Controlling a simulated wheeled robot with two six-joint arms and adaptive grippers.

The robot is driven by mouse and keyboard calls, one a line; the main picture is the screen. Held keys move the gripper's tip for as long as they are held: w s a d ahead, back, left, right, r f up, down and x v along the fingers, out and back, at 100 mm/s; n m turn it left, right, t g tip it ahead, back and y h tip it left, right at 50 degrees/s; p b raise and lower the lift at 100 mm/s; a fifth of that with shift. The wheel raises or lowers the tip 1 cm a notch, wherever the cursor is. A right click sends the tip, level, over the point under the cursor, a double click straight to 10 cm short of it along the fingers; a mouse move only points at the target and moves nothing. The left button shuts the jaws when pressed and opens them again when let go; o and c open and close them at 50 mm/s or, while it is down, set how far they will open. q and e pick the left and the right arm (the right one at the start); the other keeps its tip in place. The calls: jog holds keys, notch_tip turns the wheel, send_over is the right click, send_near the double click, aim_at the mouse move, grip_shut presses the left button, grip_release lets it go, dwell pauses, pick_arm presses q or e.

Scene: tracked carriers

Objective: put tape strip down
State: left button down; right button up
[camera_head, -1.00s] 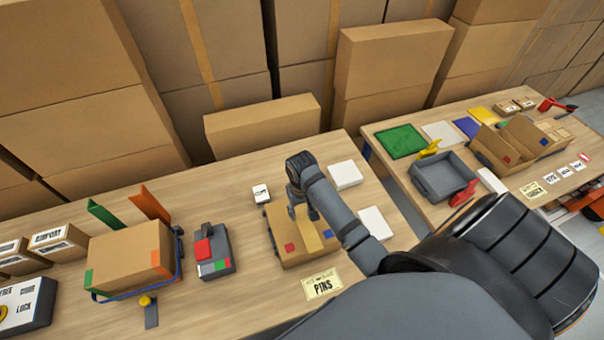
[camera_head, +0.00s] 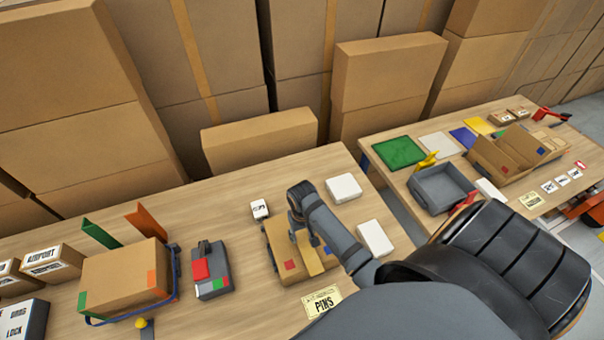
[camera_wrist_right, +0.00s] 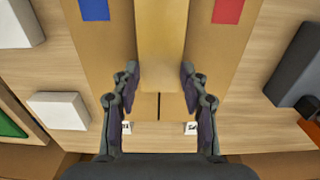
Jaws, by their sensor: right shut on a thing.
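A brown carton (camera_head: 279,236) with a red and a blue square lies on the near table, behind the "PINS" card. A tan tape strip (camera_wrist_right: 161,45) runs lengthwise along the middle of the carton in the right wrist view, between the two coloured squares. My right gripper (camera_wrist_right: 160,82) is over the carton with its fingers on both sides of the strip, shut on it. In the head view the right gripper (camera_head: 300,232) partly hides the carton and strip. I cannot tell whether the strip touches the carton top. My left gripper is not in view.
White blocks (camera_head: 343,187) stand right of the carton. A grey and red device (camera_head: 212,272) and a strapped carton (camera_head: 125,277) stand left. The "PINS" card (camera_head: 322,301) lies in front. A second table (camera_head: 402,187) with a grey tray (camera_head: 440,188) is at right.

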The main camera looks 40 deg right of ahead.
jog(key=shift+w+f, duration=0.15)
jog(key=shift+f, duration=0.05)
jog(key=shift+w+f, duration=0.1)
jog(key=shift+f, duration=0.05)
jog(key=o, duration=0.4)
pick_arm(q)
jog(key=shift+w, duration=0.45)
pick_arm(e)
jog(key=o, duration=0.4)
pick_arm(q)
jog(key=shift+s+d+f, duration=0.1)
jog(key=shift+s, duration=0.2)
pick_arm(e)
notch_tip(320, 180, up, 14)
jog(key=shift+f, duration=0.25)
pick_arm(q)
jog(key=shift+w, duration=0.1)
pick_arm(e)
jog(key=shift+f, duration=0.1)
